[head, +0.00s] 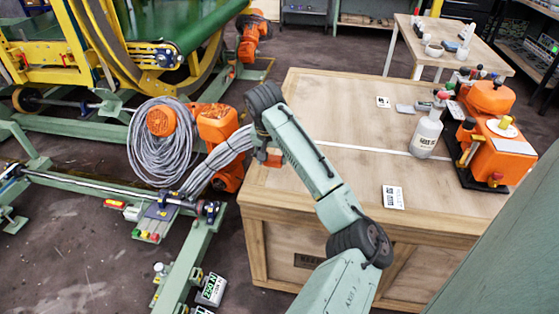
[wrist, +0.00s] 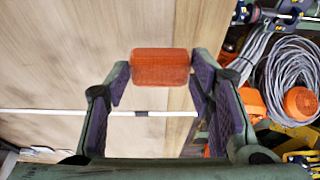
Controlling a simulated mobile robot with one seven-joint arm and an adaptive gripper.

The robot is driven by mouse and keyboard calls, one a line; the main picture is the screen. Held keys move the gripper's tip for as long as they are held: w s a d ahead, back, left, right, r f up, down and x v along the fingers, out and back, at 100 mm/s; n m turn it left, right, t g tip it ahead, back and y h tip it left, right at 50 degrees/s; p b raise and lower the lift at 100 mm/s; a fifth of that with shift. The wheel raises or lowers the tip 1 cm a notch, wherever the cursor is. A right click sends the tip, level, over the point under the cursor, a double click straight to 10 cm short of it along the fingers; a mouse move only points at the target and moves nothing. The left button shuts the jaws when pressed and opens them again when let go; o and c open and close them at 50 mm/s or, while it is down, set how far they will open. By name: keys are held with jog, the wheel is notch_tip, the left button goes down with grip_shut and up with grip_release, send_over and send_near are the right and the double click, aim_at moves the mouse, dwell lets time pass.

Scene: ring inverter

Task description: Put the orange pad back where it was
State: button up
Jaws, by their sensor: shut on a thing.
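The orange pad (wrist: 160,68) is a small rounded block. In the wrist view it sits between the two fingertips of my gripper (wrist: 160,76), which is shut on it. The pad is in front of the pale wooden top of the large crate (wrist: 50,60). In the head view a small orange-red piece of the pad (head: 273,161) shows below my arm, near the left edge of the crate (head: 330,110). My arm hides most of the gripper there. I cannot tell how high the pad is above the wood.
On the crate are a white bottle (head: 426,135), an orange machine (head: 495,150), labels and a grey block (head: 404,108). A white line crosses the top. Coiled grey cables (head: 165,150) and an orange robot arm (head: 218,130) are left of the crate. The crate's middle is mostly clear.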

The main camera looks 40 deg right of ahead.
aim_at(279, 161)
jog(key=shift+s+d, duration=0.3)
jog(key=shift+d, duration=0.35)
jog(key=f, duration=0.1)
jog(key=f+p, duration=0.2)
jog(key=shift+s+d, duration=0.25)
jog(key=shift+d, duration=0.15)
jog(key=shift+f, duration=0.4)
jog(key=o, duration=1)
jog(key=shift+a+r, duration=0.1)
